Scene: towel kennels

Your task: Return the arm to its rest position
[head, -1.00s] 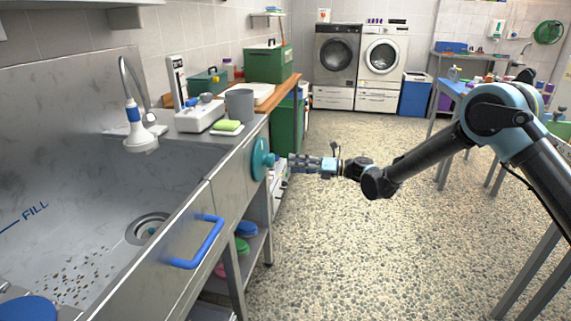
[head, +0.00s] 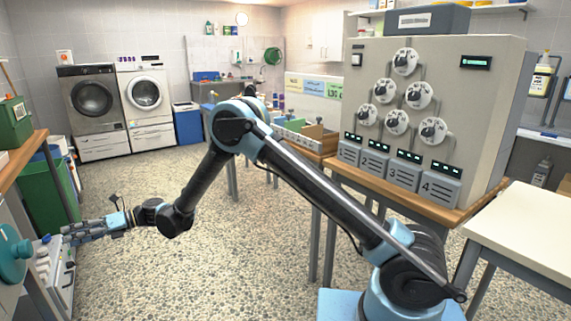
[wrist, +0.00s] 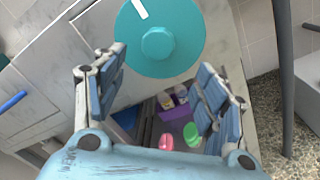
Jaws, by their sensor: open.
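My arm stretches across the head view from its blue base at lower right to the far left. My gripper (head: 82,231) is at the left end of it, pointing left, close to a round teal knob (head: 12,254) on the front of the steel sink unit. In the wrist view my gripper (wrist: 165,90) is open, with its two fingers apart and nothing between them. The teal knob (wrist: 158,42) lies ahead of the fingers there, with a white mark on its rim. I cannot tell whether a finger touches it.
A wooden-topped table with a grey dial panel (head: 433,110) stands right of my arm. A cream table (head: 530,228) is at the right edge. Two washing machines (head: 92,98) and a blue bin (head: 187,124) stand at the back. The speckled floor (head: 150,185) between is clear.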

